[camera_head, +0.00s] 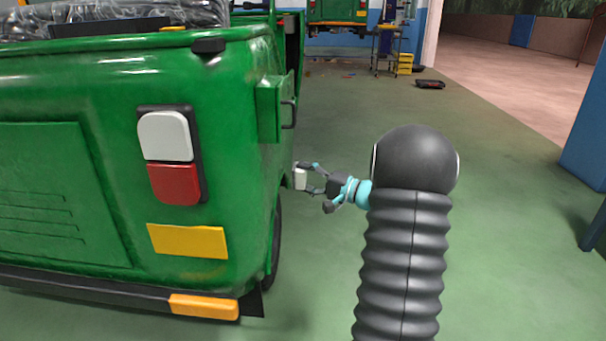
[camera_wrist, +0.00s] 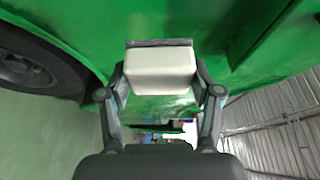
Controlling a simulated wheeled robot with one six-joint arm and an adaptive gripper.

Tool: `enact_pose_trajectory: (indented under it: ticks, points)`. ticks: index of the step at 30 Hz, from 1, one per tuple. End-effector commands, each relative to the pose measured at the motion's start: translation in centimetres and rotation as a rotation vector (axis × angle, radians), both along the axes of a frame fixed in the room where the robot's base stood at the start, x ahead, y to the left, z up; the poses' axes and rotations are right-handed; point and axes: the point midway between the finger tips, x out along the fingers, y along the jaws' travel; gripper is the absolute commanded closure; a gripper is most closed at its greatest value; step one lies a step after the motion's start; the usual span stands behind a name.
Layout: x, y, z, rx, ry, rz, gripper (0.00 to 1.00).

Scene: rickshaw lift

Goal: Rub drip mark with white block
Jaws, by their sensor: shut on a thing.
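My gripper (camera_head: 312,180) is shut on the white block (camera_head: 300,178), beside the right side of the green rickshaw (camera_head: 85,80). In the wrist view the white block (camera_wrist: 160,70) sits between my two fingers, with a thin grey layer on its far face. That face is at or very near the green body panel (camera_wrist: 110,35); I cannot tell whether it touches. I cannot make out the drip mark in either view; the block or the rickshaw's rear corner may hide it.
A dark wheel (camera_wrist: 35,65) is at the left of the wrist view. A door handle (camera_head: 289,113) sticks out above my gripper. Green floor to the right is open. A blue structure (camera_head: 590,130) stands at the right edge, and a cart (camera_head: 388,50) stands at the back.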

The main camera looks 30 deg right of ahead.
Motion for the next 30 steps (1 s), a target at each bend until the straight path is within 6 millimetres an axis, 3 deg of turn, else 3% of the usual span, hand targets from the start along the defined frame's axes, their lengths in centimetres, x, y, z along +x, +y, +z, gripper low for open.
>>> enact_pose_trajectory:
  ticks: [16,30]
  points:
    - [2.7,4.1,0.2,0.001,0.002,0.002,0.64]
    - [3.1,4.6,0.0,0.001,0.002,0.000,0.64]
